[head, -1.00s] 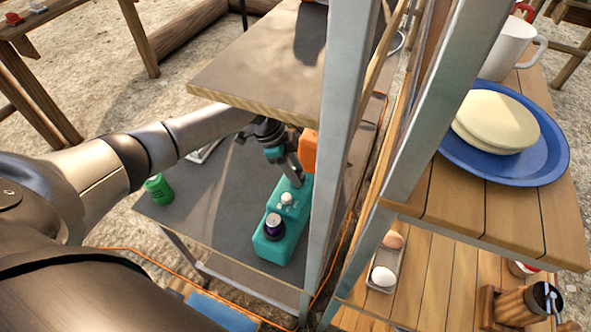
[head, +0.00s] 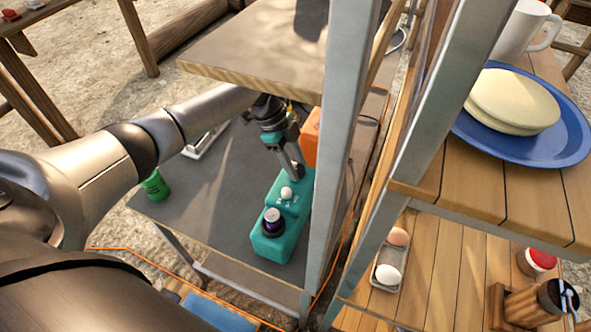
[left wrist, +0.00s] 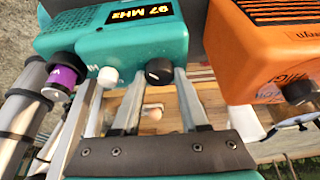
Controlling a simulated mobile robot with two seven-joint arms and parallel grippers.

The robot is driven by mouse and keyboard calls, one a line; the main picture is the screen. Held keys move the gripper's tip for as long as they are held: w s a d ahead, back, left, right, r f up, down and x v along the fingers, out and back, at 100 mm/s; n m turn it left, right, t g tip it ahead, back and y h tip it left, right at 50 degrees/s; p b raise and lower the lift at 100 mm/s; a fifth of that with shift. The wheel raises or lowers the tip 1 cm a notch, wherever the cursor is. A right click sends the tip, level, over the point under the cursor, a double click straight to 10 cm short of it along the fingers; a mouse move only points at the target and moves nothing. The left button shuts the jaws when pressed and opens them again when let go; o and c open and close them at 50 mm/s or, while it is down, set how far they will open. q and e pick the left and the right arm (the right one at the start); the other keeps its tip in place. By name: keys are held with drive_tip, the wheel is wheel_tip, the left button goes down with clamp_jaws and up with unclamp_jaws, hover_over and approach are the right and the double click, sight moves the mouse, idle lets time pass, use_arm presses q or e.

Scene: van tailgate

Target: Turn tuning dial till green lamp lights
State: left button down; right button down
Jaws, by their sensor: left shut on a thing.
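A teal radio (head: 268,245) stands on the grey shelf beneath an upper board. In the left wrist view, the radio (left wrist: 145,46) has a display (left wrist: 138,12) reading "97 MHz". The white knob (head: 286,192) and cylinder (head: 273,220) also show in the head view. No green light shows. My left gripper (head: 297,168) is at the radio's far end, its fingers (left wrist: 160,76) shut on the black dial. My right gripper is out of view.
An orange box with a knob (left wrist: 270,50) stands close beside the radio. A metal post (head: 335,150) rises next to it, and the upper board (head: 250,60) overhangs my left forearm. A green can (head: 155,186) stands at the shelf's left edge.

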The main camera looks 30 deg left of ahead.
use_arm(q)
drive_tip(key=shift+m, duration=0.6)
drive_tip(key=shift+c, duration=2.1)
unclamp_jaws()
drive_tip(key=v, duration=1.5)
drive_tip(key=shift+w+p, duration=0.3)
drive_tip(key=shift+p, duration=0.05)
drive_tip(key=shift+a, duration=0.1)
